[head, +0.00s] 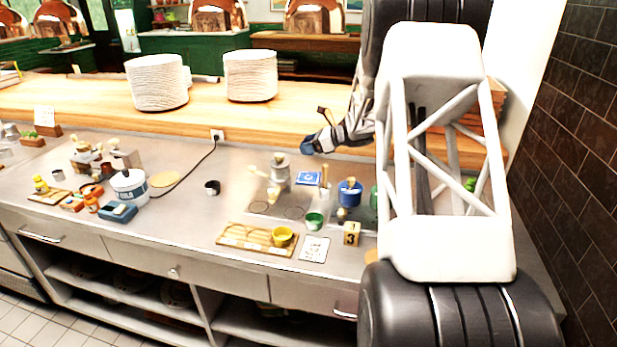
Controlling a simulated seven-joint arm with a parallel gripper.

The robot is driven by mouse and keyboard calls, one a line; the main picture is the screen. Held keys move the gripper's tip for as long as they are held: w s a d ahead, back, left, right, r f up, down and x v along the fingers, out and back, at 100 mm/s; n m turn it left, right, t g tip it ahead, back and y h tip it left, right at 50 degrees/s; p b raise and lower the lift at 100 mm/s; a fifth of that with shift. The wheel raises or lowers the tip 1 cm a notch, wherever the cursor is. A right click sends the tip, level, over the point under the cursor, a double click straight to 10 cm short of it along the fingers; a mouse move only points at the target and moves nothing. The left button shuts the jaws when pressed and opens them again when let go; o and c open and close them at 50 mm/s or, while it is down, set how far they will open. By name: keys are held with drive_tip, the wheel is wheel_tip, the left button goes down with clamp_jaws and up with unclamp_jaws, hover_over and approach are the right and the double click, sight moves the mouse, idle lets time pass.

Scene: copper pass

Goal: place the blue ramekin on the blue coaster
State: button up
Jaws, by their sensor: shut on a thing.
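My gripper (316,142) hangs over the back of the steel counter, at the end of my arm coming in from the right. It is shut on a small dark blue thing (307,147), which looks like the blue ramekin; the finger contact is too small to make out. The blue coaster (308,178), a flat square with a white mark, lies on the counter below and in front of the gripper. The held thing is apart from the coaster, up and behind it in the picture.
Beside the coaster stand a beige dispenser-like object (280,172) and a blue pot (349,194). In front are a green ramekin (314,221), a yellow ramekin (282,237) on a wooden tray (235,238), and a number 3 block (351,234). A dark cup (212,187) stands left, with clear counter around it.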

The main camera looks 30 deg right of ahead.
hover_over(309, 177)
drive_tip(key=shift+a+f, duration=0.1)
drive_tip(key=shift+f, duration=2.95)
drive_tip(key=shift+f, duration=1.9)
drive_tip(key=shift+f, duration=0.15)
drive_tip(key=o, duration=0.9)
drive_tip(key=shift+r, duration=0.2)
drive_tip(key=v, duration=1.2)
